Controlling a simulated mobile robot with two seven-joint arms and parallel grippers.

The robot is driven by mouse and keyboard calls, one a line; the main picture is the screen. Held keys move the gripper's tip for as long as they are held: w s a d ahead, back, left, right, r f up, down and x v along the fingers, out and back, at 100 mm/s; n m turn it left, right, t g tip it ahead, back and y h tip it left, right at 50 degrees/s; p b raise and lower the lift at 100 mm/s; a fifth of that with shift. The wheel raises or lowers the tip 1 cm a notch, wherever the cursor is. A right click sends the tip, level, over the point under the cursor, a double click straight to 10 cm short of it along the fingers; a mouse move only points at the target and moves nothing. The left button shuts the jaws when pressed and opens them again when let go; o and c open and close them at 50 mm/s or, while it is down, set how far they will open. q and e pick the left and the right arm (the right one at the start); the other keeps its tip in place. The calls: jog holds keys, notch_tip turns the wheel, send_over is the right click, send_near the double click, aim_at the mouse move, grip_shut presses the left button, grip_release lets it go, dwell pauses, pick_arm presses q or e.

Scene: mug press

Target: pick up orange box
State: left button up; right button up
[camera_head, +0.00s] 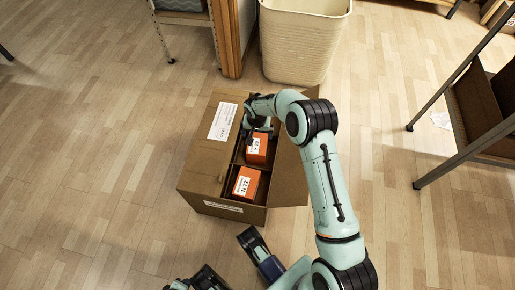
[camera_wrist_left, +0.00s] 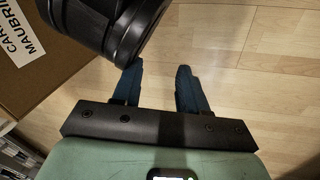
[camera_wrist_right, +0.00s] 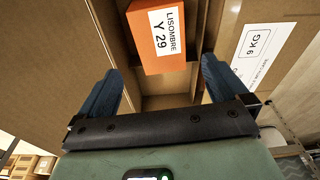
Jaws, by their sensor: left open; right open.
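Two orange boxes stand in a divided open cardboard carton on the floor. The farther orange box (camera_head: 257,148) shows in the right wrist view (camera_wrist_right: 160,42) with a white label reading "LISOMBRE Y 29". The nearer orange box (camera_head: 245,186) has a label that seems to read "N 72". My right gripper (camera_head: 248,132) is open at the far end of the carton, close to the farther box. In the right wrist view its fingers (camera_wrist_right: 162,66) are spread, with nothing between the tips. My left gripper (camera_wrist_left: 160,68) is open and empty above bare floor beside the carton.
The cardboard carton (camera_head: 195,180) has its flaps folded out. A cream bin (camera_head: 303,45) and a wooden cabinet (camera_head: 232,35) stand behind it. A dark metal-legged rack (camera_head: 455,150) stands at the right. The floor at left is clear.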

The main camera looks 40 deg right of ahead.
aim_at(257, 142)
jog(key=f, duration=0.2)
jog(key=w+d+f+b, duration=0.1)
jog(key=f, duration=0.2)
jog(key=f+b, duration=0.1)
jog(key=f, duration=0.1)
jog(key=shift+w+d+f, duration=0.15)
jog(key=f+b, duration=0.1)
jog(key=f, duration=0.2)
jog(key=f+b, duration=0.1)
jog(key=f, duration=0.1)
jog(key=shift+w+d+f+b, duration=0.15)
jog(key=shift+w+f+b, duration=0.1)
jog(key=shift+f+b, duration=0.1)
pick_arm(q)
jog(key=s+a+f+g, duration=0.1)
jog(key=s+f+g, duration=0.2)
jog(key=s+f, duration=0.3)
jog(key=s, duration=0.2)
jog(key=shift+s+n, duration=0.3)
pick_arm(e)
jog(key=c, duration=0.9)
pick_arm(q)
jog(key=shift+a, duration=0.1)
pick_arm(e)
jog(key=shift+o, duration=0.2)
jog(key=shift+r, duration=0.1)
